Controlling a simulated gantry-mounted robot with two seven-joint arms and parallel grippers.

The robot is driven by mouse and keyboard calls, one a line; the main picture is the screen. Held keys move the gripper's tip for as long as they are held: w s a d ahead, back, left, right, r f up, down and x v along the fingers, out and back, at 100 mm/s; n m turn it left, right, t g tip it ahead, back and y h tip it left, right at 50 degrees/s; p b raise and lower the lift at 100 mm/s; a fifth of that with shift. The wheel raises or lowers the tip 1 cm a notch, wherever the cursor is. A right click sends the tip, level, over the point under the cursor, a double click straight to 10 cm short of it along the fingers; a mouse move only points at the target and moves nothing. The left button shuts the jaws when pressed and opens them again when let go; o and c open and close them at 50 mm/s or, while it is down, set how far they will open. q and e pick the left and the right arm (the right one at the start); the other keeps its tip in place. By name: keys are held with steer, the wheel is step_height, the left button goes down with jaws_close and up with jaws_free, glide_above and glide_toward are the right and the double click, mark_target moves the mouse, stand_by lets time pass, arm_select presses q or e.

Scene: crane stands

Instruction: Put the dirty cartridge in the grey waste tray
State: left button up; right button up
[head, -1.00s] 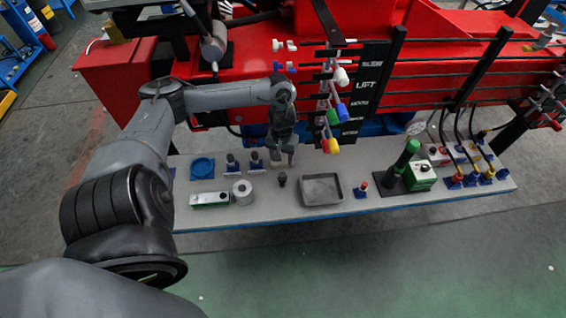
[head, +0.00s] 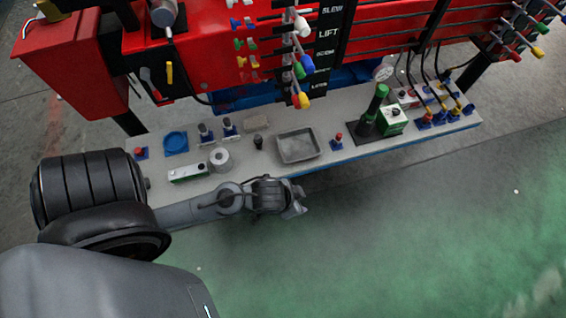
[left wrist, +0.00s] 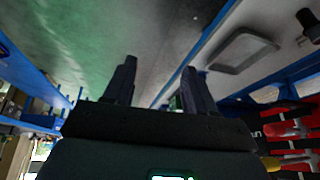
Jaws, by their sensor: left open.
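The grey waste tray (head: 298,147) lies on the bench and looks empty; it also shows in the left wrist view (left wrist: 238,50). I cannot surely tell which thing is the dirty cartridge. A pale grey cylinder (head: 220,160) with a hole in its top stands left of the tray, and a small dark upright piece (head: 258,143) stands between them. My left gripper (head: 298,204) is in front of the bench's front edge, below the tray in the picture. In the left wrist view its fingers (left wrist: 157,82) are apart with nothing between them. My right gripper is not in view.
A red-topped piece (head: 337,141) and a green-handled device (head: 372,115) stand right of the tray. Levers (head: 302,70) overhang the back.

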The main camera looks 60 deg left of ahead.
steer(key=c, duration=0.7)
arm_select(q)
steer(key=shift+g, duration=0.7)
steer(key=s, duration=0.1)
steer(key=s+r, duration=0.1)
steer(key=s, duration=0.2)
steer(key=shift+s+d+r, duration=0.2)
steer(key=shift+d+r, duration=0.05)
steer(key=shift+r, duration=0.1)
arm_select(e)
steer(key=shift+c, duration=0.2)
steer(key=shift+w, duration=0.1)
